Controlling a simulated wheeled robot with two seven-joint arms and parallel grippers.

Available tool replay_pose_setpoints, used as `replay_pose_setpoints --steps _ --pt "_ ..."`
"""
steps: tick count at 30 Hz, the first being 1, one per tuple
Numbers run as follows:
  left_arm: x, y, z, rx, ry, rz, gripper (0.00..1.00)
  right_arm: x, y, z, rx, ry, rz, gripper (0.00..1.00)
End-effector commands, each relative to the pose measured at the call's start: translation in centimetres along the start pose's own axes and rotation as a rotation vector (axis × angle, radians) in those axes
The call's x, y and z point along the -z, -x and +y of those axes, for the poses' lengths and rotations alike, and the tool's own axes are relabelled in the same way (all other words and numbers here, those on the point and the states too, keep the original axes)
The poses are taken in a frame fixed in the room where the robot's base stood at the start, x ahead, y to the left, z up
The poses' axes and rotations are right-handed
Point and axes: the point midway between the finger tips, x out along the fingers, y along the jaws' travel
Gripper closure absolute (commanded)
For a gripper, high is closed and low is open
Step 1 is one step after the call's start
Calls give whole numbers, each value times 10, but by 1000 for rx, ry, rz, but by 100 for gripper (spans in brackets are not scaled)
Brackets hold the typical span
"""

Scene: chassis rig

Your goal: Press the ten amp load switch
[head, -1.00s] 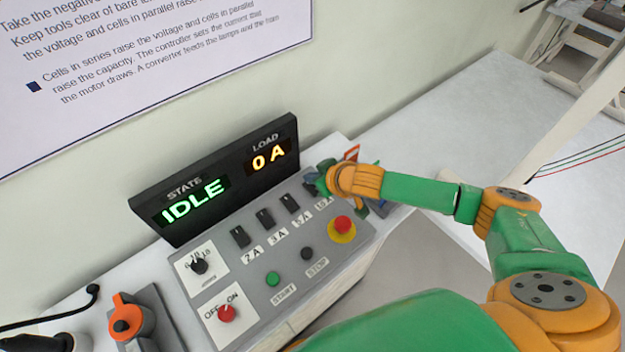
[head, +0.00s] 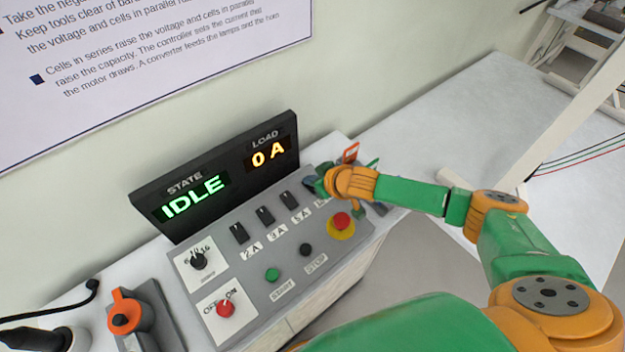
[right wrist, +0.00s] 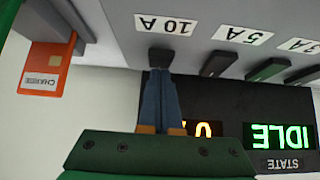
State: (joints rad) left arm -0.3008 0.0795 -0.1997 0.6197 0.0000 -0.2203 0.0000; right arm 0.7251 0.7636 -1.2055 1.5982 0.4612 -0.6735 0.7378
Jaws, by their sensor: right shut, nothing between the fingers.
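The grey control panel (head: 262,262) has a row of black load switches labelled 2 A, 3 A, 5 A and 10 A. The ten amp load switch (right wrist: 160,57) shows in the right wrist view under its upside-down 10 A label (right wrist: 165,25). My right gripper (right wrist: 161,74) is shut and empty, with its blue fingertips at the switch; they overlap its edge in the picture, and I cannot tell whether they touch. In the head view my right gripper (head: 314,186) hides that switch. The display (head: 215,180) reads IDLE and 0 A. My left gripper is not in view.
The 5 A switch (right wrist: 219,63) is beside the ten amp one. A red stop button (head: 342,220) on a yellow base lies below my right wrist. An orange card (right wrist: 45,80) stands beyond the panel edge. An orange rotary handle (head: 126,312) is at the lower left.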

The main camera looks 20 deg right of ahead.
Motion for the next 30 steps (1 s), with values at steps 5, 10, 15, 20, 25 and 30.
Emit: replay_pose_setpoints --steps 5,10,15,20,25,30 --pt "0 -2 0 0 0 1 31 6 -6 0 0 -1 1 100" --pt "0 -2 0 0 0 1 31 11 -9 0 0 0 1 100" --pt "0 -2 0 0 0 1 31 11 -9 0 0 0 0 100" --pt "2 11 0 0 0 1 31 20 0 1 0 -1 0 100" --pt "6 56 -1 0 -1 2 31 50 30 4 -1 -3 0 100" --pt "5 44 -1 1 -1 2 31 46 61 5 -1 0 3 100"
